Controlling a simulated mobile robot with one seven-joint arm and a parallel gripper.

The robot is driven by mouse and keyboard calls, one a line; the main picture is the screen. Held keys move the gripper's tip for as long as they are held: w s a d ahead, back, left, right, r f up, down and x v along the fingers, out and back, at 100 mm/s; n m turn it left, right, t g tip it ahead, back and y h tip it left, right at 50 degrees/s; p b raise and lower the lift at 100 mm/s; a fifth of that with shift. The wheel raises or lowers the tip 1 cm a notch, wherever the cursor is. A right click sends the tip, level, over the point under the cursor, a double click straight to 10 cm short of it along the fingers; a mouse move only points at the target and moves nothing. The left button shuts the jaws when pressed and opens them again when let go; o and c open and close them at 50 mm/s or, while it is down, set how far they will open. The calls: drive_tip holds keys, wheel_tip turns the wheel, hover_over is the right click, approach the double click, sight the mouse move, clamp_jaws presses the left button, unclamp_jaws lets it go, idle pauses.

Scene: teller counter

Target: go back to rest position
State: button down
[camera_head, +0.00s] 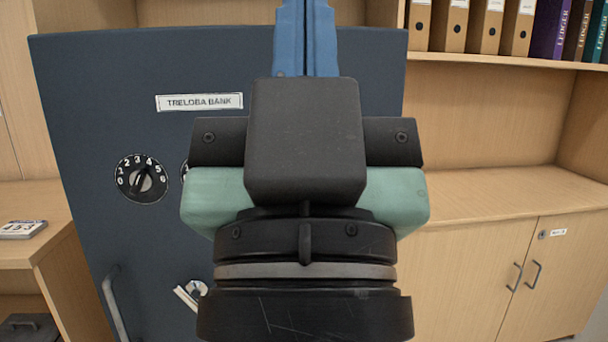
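My gripper (307,30) is in the middle of the head view, in front of the safe, pointing up the picture. Its two blue fingers lie side by side with only a thin line between them, so it looks shut. Nothing shows between them, but the very tips run to the top edge. My wrist and gripper body hide the middle of the dark blue safe (90,110). The safe bears a "TRELOBA BANK" label.
A numbered dial (141,178) and a long handle (115,306) are on the safe's left side. A second dial is mostly hidden. A wooden desk (40,205) is at left. A wooden cabinet (475,280) stands right, its top clear, below shelved binders (485,25).

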wheel_tip(320, 180, up, 32)
drive_tip(key=p, duration=3)
